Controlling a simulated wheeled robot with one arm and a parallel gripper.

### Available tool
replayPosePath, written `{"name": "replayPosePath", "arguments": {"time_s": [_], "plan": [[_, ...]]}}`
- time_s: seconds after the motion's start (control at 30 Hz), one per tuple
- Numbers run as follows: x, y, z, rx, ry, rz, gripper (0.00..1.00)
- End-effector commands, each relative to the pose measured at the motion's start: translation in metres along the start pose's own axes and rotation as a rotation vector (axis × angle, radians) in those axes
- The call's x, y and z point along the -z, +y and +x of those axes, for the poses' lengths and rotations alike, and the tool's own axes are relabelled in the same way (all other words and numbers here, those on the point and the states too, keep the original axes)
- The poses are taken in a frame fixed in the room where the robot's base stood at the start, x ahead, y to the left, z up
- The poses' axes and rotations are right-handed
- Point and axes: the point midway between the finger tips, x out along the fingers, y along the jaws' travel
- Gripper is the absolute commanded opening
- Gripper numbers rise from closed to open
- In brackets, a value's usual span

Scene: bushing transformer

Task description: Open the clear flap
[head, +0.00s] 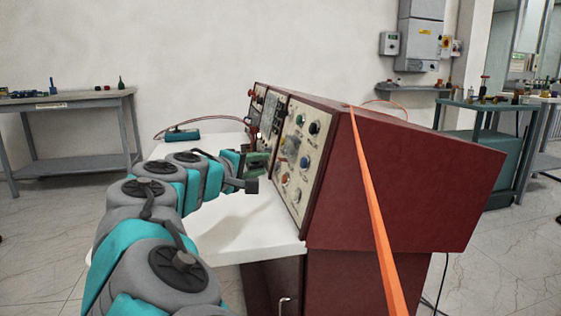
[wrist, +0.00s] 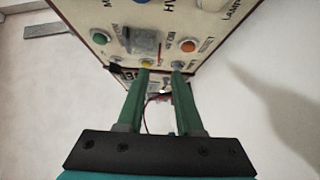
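The clear flap (wrist: 144,42) is a greyish see-through cover on the cream control panel, just beyond my fingertips in the wrist view. It looks closed against the panel, though its exact angle is hard to tell. In the head view the flap (head: 292,146) shows small among the knobs on the slanted panel of the dark red console. My gripper (wrist: 162,68) has two green fingers spread apart with a gap and nothing held between them. In the head view my gripper (head: 262,163) is in front of the panel, partly hidden by my wrist; contact with the panel cannot be told.
An orange button (wrist: 188,46) and a green button (wrist: 97,37) flank the flap. The white worktop (head: 235,238) below the panel is mostly clear. A teal device (head: 182,134) with a red cable lies at its far end. An orange strip (head: 374,205) crosses the console's side.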

Motion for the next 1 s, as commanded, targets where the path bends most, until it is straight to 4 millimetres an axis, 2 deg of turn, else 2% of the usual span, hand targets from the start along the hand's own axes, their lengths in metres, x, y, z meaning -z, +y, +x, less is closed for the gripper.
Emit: {"name": "replayPosePath", "arguments": {"time_s": [0.2,0.4,0.57,0.8,1.0], "plan": [[-0.002,0.002,0.035,0.0,-0.007,0.002,0.35],[-0.002,0.001,0.06,0.001,-0.005,0.003,0.35],[-0.002,0.002,0.068,0.0,-0.004,0.004,0.35],[-0.002,0.002,0.068,-0.001,-0.004,0.005,0.35],[-0.002,0.002,0.068,-0.001,-0.004,0.004,0.14]]}}
